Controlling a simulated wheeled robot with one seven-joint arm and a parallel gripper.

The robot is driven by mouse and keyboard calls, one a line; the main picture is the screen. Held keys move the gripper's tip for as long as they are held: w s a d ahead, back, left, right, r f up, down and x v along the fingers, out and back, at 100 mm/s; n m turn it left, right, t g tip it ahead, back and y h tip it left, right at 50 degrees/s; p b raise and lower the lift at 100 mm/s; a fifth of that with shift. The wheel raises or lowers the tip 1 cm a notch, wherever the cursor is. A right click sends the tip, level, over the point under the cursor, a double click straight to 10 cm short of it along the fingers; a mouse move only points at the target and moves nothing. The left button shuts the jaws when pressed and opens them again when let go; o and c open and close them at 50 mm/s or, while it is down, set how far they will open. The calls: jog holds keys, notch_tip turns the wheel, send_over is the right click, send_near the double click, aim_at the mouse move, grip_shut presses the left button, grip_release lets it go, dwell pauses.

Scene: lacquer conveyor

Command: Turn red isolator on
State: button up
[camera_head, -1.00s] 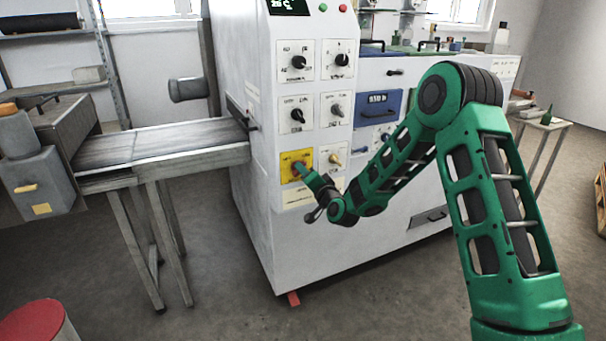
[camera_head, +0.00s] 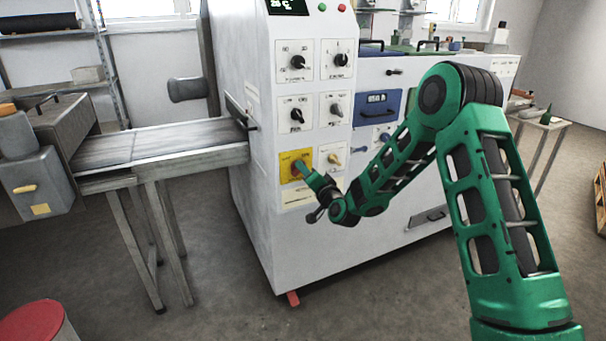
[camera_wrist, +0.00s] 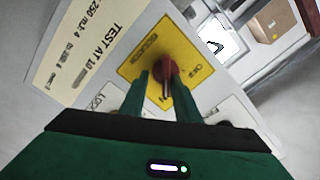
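The red isolator knob (camera_wrist: 166,72) sits on a yellow plate (camera_wrist: 135,68) on the white machine's front panel. The yellow plate also shows in the head view (camera_head: 286,160), where my gripper mostly covers the knob. In the wrist view my gripper (camera_wrist: 160,88) has its two green fingers on either side of the knob's grip, with the tips close to it. I cannot tell for sure whether both fingers press on it. The knob's grip points down toward my gripper in the wrist view, near the plate lettering that is partly hidden by the fingers.
Several dark knobs on white plates (camera_head: 297,62) are above the yellow plate. A yellowish knob (camera_head: 334,160) is just to its right. A conveyor table (camera_head: 160,142) stands to the left, and a red-topped stool (camera_head: 32,322) is at the lower left. The floor in front is clear.

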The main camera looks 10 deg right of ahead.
jog(key=shift+s+a+r, duration=0.1)
jog(key=shift+a, duration=0.15)
jog(key=v, duration=1)
jog(key=shift+d, duration=0.15)
jog(key=shift+s+r, duration=0.1)
jog(key=shift+s, duration=0.05)
dwell(0.4)
